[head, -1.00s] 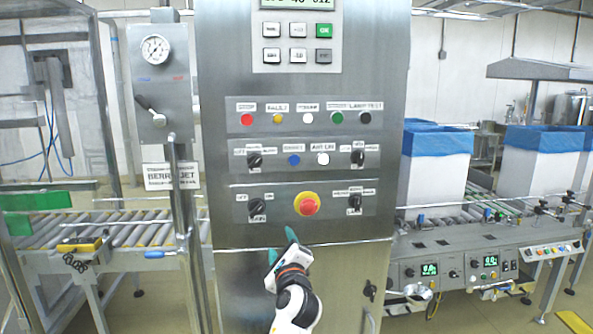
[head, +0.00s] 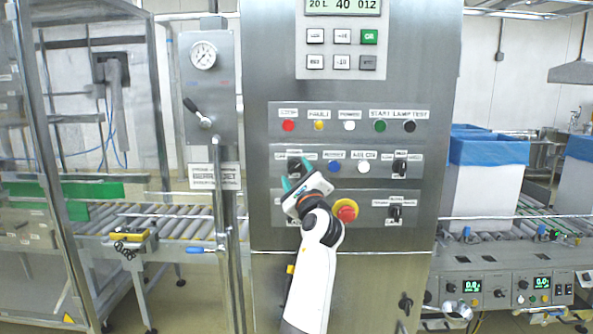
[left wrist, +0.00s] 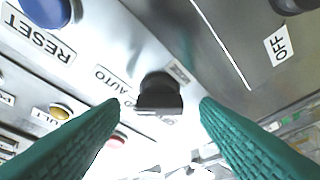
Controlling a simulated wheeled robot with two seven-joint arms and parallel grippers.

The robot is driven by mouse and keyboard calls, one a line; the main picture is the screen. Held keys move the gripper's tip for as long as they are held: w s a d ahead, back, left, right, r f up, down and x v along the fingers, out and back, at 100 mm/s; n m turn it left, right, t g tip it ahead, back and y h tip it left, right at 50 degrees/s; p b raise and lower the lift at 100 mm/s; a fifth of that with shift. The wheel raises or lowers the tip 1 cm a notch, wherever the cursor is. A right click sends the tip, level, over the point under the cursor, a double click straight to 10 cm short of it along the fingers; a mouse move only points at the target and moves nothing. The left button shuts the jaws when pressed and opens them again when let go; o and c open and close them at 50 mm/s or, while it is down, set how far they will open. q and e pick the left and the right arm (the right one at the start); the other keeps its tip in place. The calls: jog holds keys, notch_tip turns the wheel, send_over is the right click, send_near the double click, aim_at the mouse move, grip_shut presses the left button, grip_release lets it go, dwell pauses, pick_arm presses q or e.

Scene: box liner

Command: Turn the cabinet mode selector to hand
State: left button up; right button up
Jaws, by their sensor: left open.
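The mode selector, a black rotary knob (head: 294,163), is on the steel cabinet's (head: 400,270) middle control row, partly hidden by my left gripper (head: 295,176) in the head view. In the left wrist view the knob (left wrist: 160,92) shows between the two green fingertips of my left gripper (left wrist: 162,102). The fingers are open, with a gap visible on each side of the knob. A label reading AUTO lies beside it; another label on its other side is too blurred to read. My right gripper is not in view.
A blue RESET button (left wrist: 47,12) lies close to the knob. A red emergency stop (head: 346,210) is just right of my left wrist. Another black selector (head: 400,163) is at the row's right end. Coloured lamps or buttons (head: 350,126) line the row above.

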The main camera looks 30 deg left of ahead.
pick_arm(q)
jog(key=shift+w+a+r, duration=0.1)
jog(key=shift+w+a, duration=0.25)
jog(key=shift+a, duration=0.05)
jog(key=c, duration=1)
